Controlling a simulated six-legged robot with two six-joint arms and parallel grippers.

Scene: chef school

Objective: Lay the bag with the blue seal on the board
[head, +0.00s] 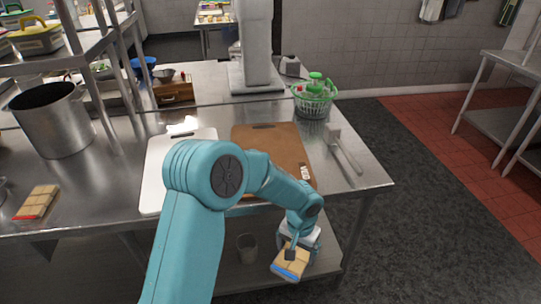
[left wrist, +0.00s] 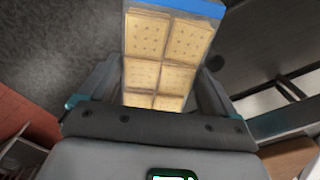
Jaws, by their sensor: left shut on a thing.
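The bag with the blue seal (head: 290,262) is a clear pack of square crackers with a blue strip along one end. My left gripper (head: 291,250) is shut on it and holds it beyond the table's front edge, to the lower right. In the left wrist view the bag (left wrist: 168,50) sits between the fingers, blue seal at the far end. A brown board (head: 265,143) and a white board (head: 153,183) lie side by side on the steel table. My left arm covers part of both boards. My right gripper is not in view.
A similar bag with a red seal (head: 37,202) lies at the table's left. A large pot (head: 55,120) stands behind it. A green basket (head: 314,100) and a mallet-like tool (head: 343,150) are right of the brown board.

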